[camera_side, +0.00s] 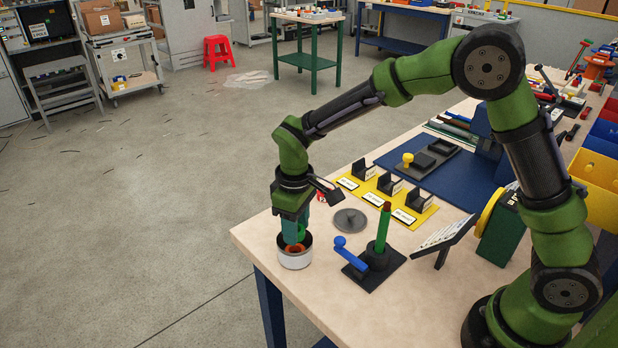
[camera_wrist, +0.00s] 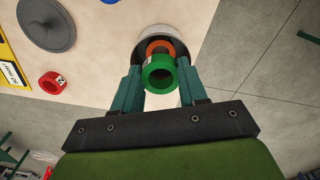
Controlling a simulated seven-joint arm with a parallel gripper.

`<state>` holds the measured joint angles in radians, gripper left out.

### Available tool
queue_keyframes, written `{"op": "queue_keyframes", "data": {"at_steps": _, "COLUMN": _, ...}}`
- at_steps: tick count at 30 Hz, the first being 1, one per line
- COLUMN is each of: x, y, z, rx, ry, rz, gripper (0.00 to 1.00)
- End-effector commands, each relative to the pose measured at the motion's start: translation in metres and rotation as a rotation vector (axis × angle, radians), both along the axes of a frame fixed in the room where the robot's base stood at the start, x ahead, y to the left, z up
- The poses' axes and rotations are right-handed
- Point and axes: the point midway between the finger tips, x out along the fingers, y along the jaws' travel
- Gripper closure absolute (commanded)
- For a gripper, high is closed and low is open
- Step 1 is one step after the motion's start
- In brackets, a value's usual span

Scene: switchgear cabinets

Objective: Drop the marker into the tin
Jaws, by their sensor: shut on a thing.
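The green ring-shaped marker (camera_wrist: 158,73) is between the two teal fingers of my gripper (camera_wrist: 160,82), which is shut on it. The side view also shows the green marker (camera_side: 301,232), partly hidden by my gripper (camera_side: 294,238). The round tin (camera_side: 295,261) stands open near the table's front left edge, directly below my fingertips. Its rim (camera_wrist: 141,51) shows beyond the green marker in the wrist view. An orange ring (camera_wrist: 159,46) appears within the tin's opening, partly covered by the green marker. Whether the green marker is below the rim is unclear.
A red ring marker (camera_wrist: 53,82) lies on the table beside the tin. A grey round lid (camera_side: 350,220) lies to the tin's right. A black base with a blue lever (camera_side: 351,253) and green post (camera_side: 383,230) stands right of the tin. The table edge is close.

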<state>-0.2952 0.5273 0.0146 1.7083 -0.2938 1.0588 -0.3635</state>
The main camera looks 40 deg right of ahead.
Motion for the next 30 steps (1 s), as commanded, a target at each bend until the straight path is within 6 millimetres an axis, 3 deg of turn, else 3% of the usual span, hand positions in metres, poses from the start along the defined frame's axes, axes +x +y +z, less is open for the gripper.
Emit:
{"op": "queue_keyframes", "data": {"at_steps": 14, "x": 0.0001, "y": 0.0, "z": 0.0003, "rx": 0.0, "ry": 0.0, "rz": 0.0, "gripper": 0.86}}
{"op": "queue_keyframes", "data": {"at_steps": 15, "x": 0.0001, "y": 0.0, "z": 0.0003, "rx": 0.0, "ry": 0.0, "rz": 0.0, "gripper": 0.53}}
{"op": "queue_keyframes", "data": {"at_steps": 20, "x": 0.0001, "y": 0.0, "z": 0.0003, "rx": 0.0, "ry": 0.0, "rz": 0.0, "gripper": 0.29}}
{"op": "queue_keyframes", "data": {"at_steps": 30, "x": 0.0, "y": 0.0, "z": 0.0003, "rx": 0.0, "ry": 0.0, "rz": 0.0, "gripper": 0.28}}
